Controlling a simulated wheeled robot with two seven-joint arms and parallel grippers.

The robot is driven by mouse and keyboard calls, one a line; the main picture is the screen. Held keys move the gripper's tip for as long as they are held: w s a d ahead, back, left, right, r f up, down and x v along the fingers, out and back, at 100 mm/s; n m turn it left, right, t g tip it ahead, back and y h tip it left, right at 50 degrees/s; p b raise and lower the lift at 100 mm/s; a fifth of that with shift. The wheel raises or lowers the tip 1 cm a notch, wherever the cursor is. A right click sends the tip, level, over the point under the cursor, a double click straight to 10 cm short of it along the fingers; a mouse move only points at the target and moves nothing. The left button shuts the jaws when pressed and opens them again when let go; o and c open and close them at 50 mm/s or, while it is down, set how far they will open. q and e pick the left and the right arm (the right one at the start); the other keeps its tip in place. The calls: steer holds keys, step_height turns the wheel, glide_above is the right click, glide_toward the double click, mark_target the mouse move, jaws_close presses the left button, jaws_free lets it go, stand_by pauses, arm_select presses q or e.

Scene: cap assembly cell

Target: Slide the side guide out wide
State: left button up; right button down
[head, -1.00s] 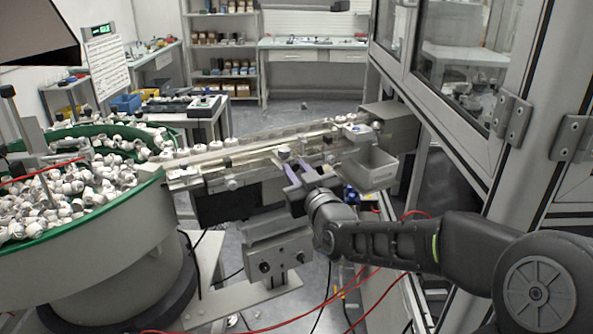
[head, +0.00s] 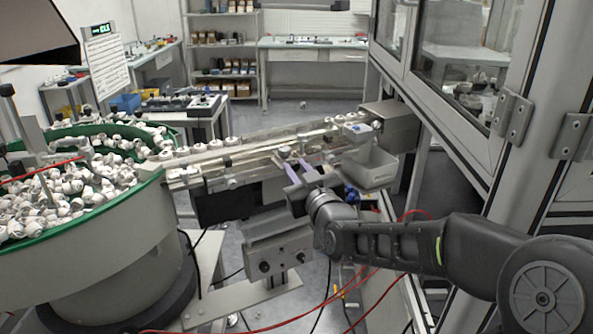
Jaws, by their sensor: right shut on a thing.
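The side guide (head: 248,166) is a pale metal rail running along the near side of the linear track (head: 222,151). My right gripper (head: 295,161) reaches in from the lower right and is shut on a small knob-like part (head: 284,152) at the side guide. Its purple-tinted fingers largely hide the contact and part of the rail. White caps (head: 232,141) sit in a row on the track. My left gripper is not in view.
A green-rimmed bowl (head: 110,222) full of white caps stands at the left. A grey open bin (head: 371,168) hangs by the track's right end. A framed machine enclosure (head: 470,130) closes off the right. Red cables (head: 330,301) run below my right arm.

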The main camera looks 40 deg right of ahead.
steer(key=shift+s+f+b, duration=0.15)
steer(key=shift+s+b, duration=0.15)
steer(key=shift+s, duration=0.15)
steer(key=shift+s+a, duration=0.1)
steer(key=shift+s, duration=0.25)
steer(key=shift+s+r, duration=0.1)
steer(key=shift+r, duration=0.1)
steer(key=c, duration=1.3)
jaws_free()
steer(key=shift+o, duration=0.2)
steer(key=b+v, duration=0.1)
steer(key=v, duration=0.6)
steer(key=shift+s+b, duration=0.35)
steer(key=shift+b, duration=0.05)
steer(key=shift+a, duration=0.15)
